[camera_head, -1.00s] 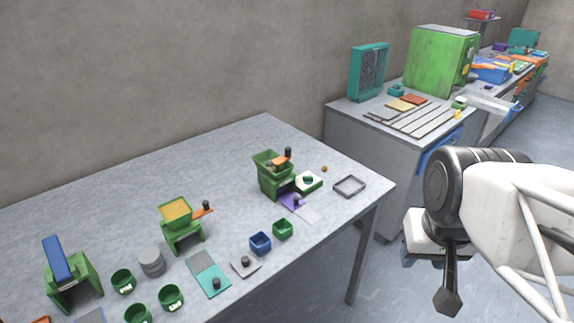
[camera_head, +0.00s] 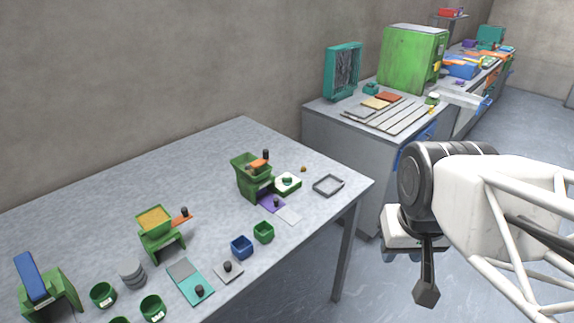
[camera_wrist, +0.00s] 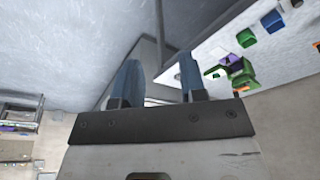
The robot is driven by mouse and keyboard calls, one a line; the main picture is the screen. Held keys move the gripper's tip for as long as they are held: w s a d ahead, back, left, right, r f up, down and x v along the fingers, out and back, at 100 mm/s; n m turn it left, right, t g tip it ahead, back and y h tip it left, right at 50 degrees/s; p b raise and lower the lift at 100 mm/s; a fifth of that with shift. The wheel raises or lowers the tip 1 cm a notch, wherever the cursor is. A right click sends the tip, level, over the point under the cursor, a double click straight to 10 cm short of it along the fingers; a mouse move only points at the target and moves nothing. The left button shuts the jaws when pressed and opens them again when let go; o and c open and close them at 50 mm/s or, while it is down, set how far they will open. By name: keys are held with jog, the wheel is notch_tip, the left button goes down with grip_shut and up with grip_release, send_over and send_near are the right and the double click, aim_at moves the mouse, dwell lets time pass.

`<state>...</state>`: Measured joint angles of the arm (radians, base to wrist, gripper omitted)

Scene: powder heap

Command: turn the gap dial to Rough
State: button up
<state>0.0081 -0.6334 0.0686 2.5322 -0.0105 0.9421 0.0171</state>
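A green mill (camera_head: 252,178) with an open hopper stands near the right end of the grey table (camera_head: 110,192). An orange handle with a black knob (camera_head: 265,155) is at its top. A white block with a round green knob (camera_head: 287,181) sits against its right side; it may be the gap dial, but no lettering can be read. The mill also shows in the wrist view (camera_wrist: 235,72), at the right. My gripper (camera_wrist: 160,78) is open and empty, its two blue fingers apart. In the head view it hangs off the table's right end, well away from the mill.
A purple slide (camera_head: 271,203) lies before the mill. A blue cup (camera_head: 241,247), a green cup (camera_head: 264,232) and a grey frame (camera_head: 328,186) are nearby. A second green hopper (camera_head: 155,222) stands left. A bench (camera_head: 345,135) with a green cabinet (camera_head: 412,58) is behind.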

jog(key=n+g+y, duration=0.3)
jog(key=n+y, duration=0.2)
jog(key=n, duration=1.4)
send_over(288, 178)
jog(key=d, duration=0.3)
notch_tip(288, 178, down, 15)
jog(key=shift+w+d+r, duration=0.15)
jog(key=shift+w, duration=0.05)
jog(key=shift+x, duration=3.85)
jog(key=shift+d, duration=0.1)
jog(key=shift+c, duration=0.3)
